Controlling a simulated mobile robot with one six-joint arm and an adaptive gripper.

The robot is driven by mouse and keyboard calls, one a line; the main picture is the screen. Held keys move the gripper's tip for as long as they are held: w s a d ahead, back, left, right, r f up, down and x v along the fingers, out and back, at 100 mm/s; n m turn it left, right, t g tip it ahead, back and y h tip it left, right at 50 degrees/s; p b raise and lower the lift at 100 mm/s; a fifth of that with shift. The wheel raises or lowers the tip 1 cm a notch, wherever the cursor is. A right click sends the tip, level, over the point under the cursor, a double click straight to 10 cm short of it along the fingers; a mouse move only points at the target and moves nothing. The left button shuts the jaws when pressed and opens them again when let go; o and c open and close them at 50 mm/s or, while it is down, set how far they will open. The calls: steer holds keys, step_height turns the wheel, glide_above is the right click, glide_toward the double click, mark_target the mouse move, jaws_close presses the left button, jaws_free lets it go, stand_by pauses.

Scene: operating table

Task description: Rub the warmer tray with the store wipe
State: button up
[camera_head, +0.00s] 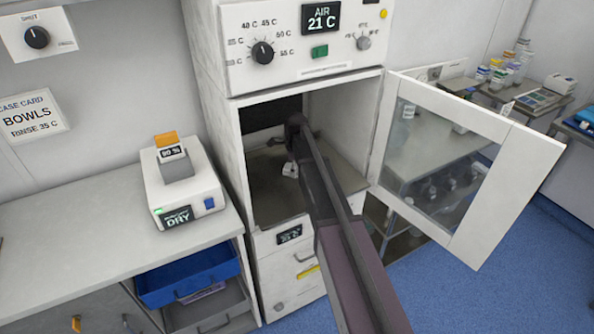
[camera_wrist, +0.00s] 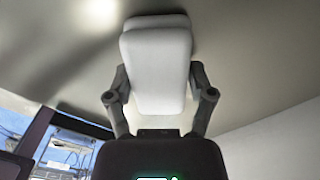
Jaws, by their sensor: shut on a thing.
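The white store wipe (camera_wrist: 155,48) is a thick folded pad held between the two fingers of my gripper (camera_wrist: 160,97). In the head view my arm reaches through the open front of the warmer, and my gripper (camera_head: 291,158) is low inside it. A small white part of the wipe (camera_head: 290,170) shows there, over the grey-brown warmer tray (camera_head: 264,194) on the cabinet floor. My arm hides the middle and right of the tray. A plain grey surface lies behind the wipe in the wrist view. I cannot tell whether the wipe touches it.
The warmer's glass door (camera_head: 436,165) stands open to the right. The cabinet's left wall (camera_head: 226,165) is close beside the opening. A white device marked DRY (camera_head: 182,183) stands on the left counter (camera_head: 70,245). An open blue drawer (camera_head: 188,275) sticks out below.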

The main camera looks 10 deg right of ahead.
steer(key=shift+r, duration=0.1)
step_height(320, 180, up, 6)
steer(key=p, duration=0.6)
stand_by(0.7)
steer(key=shift+r+p, duration=1.45)
steer(key=shift+p, duration=0.1)
